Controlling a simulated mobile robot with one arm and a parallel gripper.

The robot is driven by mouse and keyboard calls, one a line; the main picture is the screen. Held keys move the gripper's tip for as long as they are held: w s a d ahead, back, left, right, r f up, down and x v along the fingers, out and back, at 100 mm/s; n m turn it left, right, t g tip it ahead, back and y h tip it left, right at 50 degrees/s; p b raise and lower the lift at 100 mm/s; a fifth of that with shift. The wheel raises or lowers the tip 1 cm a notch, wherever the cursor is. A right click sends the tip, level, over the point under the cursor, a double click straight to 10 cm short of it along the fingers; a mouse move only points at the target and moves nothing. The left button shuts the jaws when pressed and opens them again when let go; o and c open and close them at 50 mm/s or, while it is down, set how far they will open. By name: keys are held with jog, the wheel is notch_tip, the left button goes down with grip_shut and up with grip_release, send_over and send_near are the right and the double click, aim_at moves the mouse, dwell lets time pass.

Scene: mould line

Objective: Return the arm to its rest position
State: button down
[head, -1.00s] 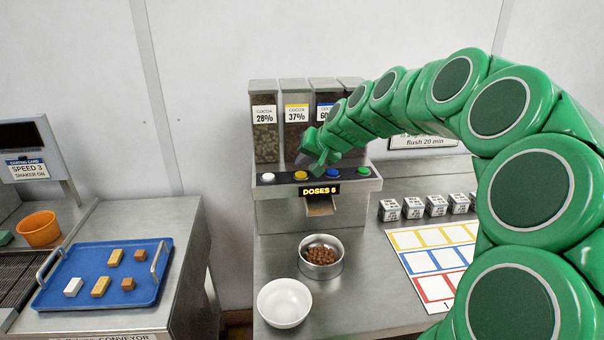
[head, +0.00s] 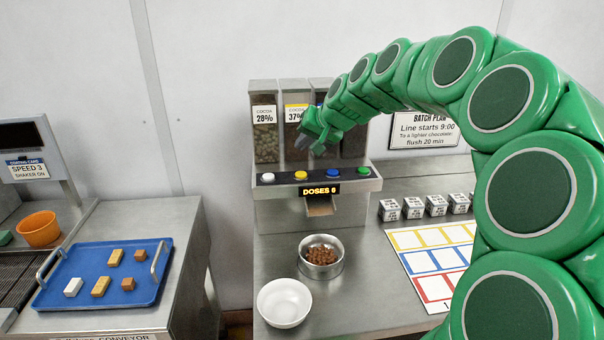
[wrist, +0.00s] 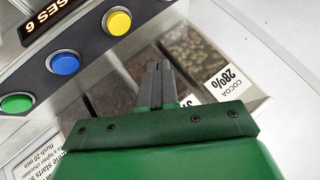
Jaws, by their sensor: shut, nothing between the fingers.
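My gripper (head: 308,147) is shut and empty. In the head view it hangs in front of the cocoa hoppers (head: 264,140), a little above the row of buttons and apart from them. My green arm arches in from the right. In the wrist view the closed fingers (wrist: 158,80) point toward the hoppers, with the yellow button (wrist: 117,22) and blue button (wrist: 65,61) off to the upper left. The dispenser's display (head: 320,189) reads DOSES 6.
Below the dispenser stand a steel bowl of brown pellets (head: 320,264) and an empty white bowl (head: 284,303). Small labelled cubes (head: 437,205) and a coloured grid sheet (head: 430,260) lie right. A blue tray (head: 130,295) with several pieces sits left, near an orange cup (head: 38,229).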

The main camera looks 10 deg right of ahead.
jog(key=s+a+f+n+g+h, duration=0.1)
jog(key=s+f+g, duration=0.25)
jog(key=s, duration=1.15)
jog(key=s+a+f+n+g+h, duration=0.15)
jog(key=s+f, duration=0.25)
jog(key=s, duration=1.1)
jog(key=s+d+f+g+h, duration=0.1)
jog(key=s+d+f+g, duration=0.1)
jog(key=s, duration=0.7)
jog(key=s+d+f+g+h, duration=0.2)
jog(key=s+d+f, duration=0.2)
jog(key=s, duration=0.6)
jog(key=shift+s+d+f+m, duration=0.15)
jog(key=shift+s+d+m, duration=0.2)
jog(key=shift+d, duration=0.2)
